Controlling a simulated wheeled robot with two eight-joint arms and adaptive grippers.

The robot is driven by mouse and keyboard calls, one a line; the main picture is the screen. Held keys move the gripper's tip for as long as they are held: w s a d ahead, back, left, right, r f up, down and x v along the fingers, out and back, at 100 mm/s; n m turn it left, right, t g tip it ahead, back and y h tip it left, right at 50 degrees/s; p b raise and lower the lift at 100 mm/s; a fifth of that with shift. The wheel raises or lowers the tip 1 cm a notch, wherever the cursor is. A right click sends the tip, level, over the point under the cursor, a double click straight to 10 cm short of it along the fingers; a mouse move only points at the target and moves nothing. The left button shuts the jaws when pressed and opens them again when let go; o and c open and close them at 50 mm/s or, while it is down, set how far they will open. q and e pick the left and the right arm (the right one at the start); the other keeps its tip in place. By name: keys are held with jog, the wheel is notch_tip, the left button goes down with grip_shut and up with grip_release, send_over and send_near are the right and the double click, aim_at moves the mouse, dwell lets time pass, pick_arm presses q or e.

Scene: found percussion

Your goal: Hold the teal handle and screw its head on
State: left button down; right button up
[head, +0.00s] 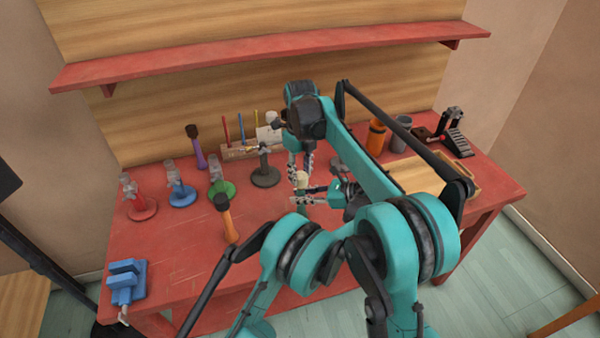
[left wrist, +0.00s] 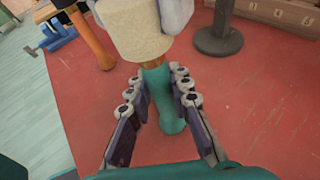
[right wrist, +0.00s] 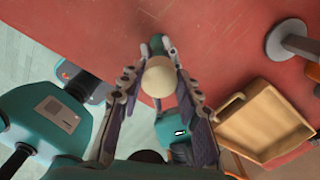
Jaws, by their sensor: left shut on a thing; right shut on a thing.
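The teal handle (left wrist: 160,100) stands upright, with a short wooden neck at its top. My left gripper (left wrist: 160,88) is shut around it from the side; it also shows in the head view (head: 308,197). The cream, rounded head (left wrist: 133,28) sits at the top of the wooden neck, part of which shows below it. My right gripper (right wrist: 160,75) comes down from above, shut on the head, which also shows in the right wrist view (right wrist: 159,78). How far the head is onto the neck is hidden.
Several stands, including a dark one (head: 265,176), are at the back left. An orange-handled mallet (head: 228,220) and blue vise (head: 124,281) are left.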

jog(key=shift+m, duration=1.2)
jog(key=o, duration=1)
jog(key=shift+r, duration=2.25)
jog(key=shift+c, duration=0.3)
